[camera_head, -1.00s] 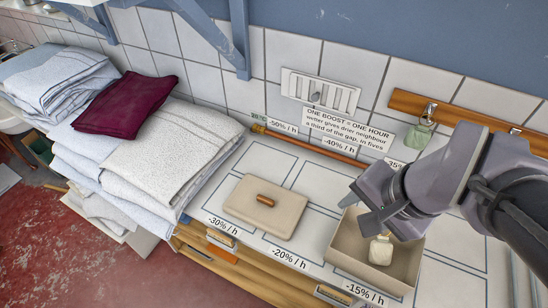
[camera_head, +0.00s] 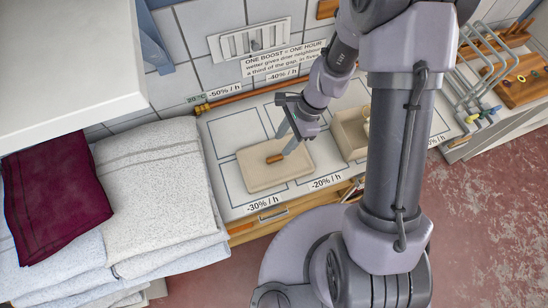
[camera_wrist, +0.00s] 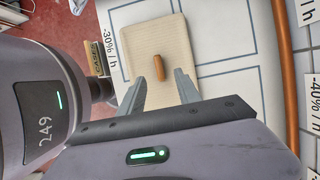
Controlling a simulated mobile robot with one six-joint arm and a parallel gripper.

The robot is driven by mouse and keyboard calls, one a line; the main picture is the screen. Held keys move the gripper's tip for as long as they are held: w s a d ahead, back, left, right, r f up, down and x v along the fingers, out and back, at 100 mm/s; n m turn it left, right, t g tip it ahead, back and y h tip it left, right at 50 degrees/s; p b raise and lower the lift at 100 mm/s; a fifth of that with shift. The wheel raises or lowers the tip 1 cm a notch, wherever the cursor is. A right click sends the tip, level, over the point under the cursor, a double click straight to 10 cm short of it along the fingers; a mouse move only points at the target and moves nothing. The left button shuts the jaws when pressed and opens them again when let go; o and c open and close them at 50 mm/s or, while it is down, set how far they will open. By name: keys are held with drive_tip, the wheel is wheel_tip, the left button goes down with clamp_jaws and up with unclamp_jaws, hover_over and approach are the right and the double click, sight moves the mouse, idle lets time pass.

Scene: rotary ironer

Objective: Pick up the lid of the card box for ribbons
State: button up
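The beige lid (camera_head: 262,178) with a brown wooden handle (camera_head: 274,159) lies flat on the white worktop, between the marks -30% and -20%. My gripper (camera_head: 288,143) is over the lid, its fingers pointing down at the handle. In the wrist view, the fingers (camera_wrist: 158,80) are apart and empty, with the lid (camera_wrist: 142,38) beneath and the handle (camera_wrist: 158,67) lined up between them, just beyond the tips. I cannot tell whether they touch the lid. The open beige box (camera_head: 344,137) is to the right, partly hidden by my arm.
Stacked grey towels (camera_head: 155,185) and a dark red cloth (camera_head: 55,195) are at the left. A copper rail (camera_head: 245,97) runs along the back of the worktop. A rack of bent metal rods (camera_head: 480,75) stands at the far right. A wooden drawer front (camera_head: 240,230) lies below the lid.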

sight(275, 157)
drive_tip(key=x, duration=0.2)
drive_tip(key=shift+s+a+f, duration=0.1)
drive_tip(key=shift+a+f, duration=0.05)
drive_tip(key=shift+f, duration=0.15)
drive_tip(key=x, duration=0.1)
drive_tip(key=b+x, duration=0.1)
drive_tip(key=x, duration=0.1)
drive_tip(key=b+x, duration=0.1)
drive_tip(key=shift+d+f, duration=0.2)
drive_tip(key=shift+f, duration=0.25)
drive_tip(key=shift+s+a+f, duration=0.1)
drive_tip(key=shift+a+f, duration=0.05)
drive_tip(key=shift+f, duration=0.1)
drive_tip(key=shift+r, duration=0.1)
clamp_jaws()
